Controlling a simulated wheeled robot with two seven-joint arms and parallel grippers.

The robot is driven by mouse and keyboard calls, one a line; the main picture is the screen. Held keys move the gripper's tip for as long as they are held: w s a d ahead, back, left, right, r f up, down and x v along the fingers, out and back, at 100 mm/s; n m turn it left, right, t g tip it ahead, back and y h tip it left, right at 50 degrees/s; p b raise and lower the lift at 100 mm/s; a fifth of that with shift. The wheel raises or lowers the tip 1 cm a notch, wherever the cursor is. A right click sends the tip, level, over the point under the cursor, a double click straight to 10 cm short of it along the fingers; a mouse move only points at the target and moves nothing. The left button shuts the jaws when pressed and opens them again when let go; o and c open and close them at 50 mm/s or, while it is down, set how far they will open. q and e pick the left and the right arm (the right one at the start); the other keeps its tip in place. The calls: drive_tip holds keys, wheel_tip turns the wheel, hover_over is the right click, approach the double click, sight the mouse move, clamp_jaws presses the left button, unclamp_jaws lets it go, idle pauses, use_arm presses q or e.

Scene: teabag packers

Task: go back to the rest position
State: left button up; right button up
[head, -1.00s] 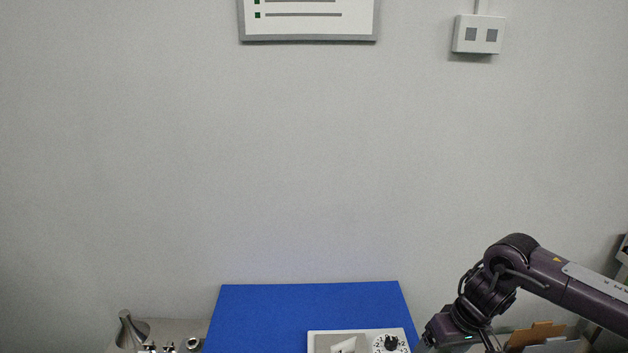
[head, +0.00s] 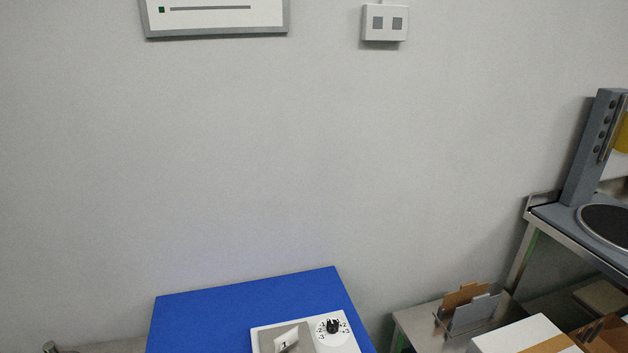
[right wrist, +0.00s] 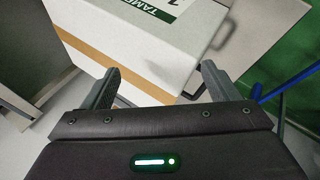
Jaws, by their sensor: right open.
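My right gripper (right wrist: 160,84) shows in the right wrist view, with its two dark fingers spread wide apart. It is open and nothing is between the fingertips. A white case (right wrist: 150,35) with a handle and a green label lies beyond the fingers; I cannot tell the exact distance. In the head view neither of my arms nor grippers is in sight.
In the head view a blue machine (head: 250,298) with a white dial panel (head: 345,343) stands at the bottom. A cardboard holder (head: 467,308) stands on a side table at right.

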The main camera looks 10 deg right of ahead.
drive_tip(key=s+d+r+n+g+h, duration=0.1)
drive_tip(key=s+d+h, duration=0.1)
drive_tip(key=s+d, duration=0.65)
drive_tip(key=s+d+r+g+h, duration=0.2)
drive_tip(key=s+d, duration=0.3)
drive_tip(key=s, duration=0.6)
drive_tip(key=s+a+f+m+y, duration=0.1)
drive_tip(key=s+a+f+y, duration=0.1)
drive_tip(key=a+f, duration=0.85)
drive_tip(key=s+a+f+y, duration=0.25)
drive_tip(key=a+f, duration=0.55)
drive_tip(key=a, duration=0.5)
drive_tip(key=s+a+f+y, duration=0.1)
drive_tip(key=a+f, duration=0.2)
drive_tip(key=a, duration=0.9)
drive_tip(key=s+a+f+m+y+b, duration=0.1)
drive_tip(key=a+f, duration=0.3)
drive_tip(key=a, duration=0.8)
drive_tip(key=a+f+m+g+y, duration=0.1)
drive_tip(key=a+f+y, duration=0.1)
drive_tip(key=a, duration=1)
drive_tip(key=shift+s+f, duration=0.4)
drive_tip(key=shift+f, duration=0.3)
drive_tip(key=shift+y, duration=0.25)
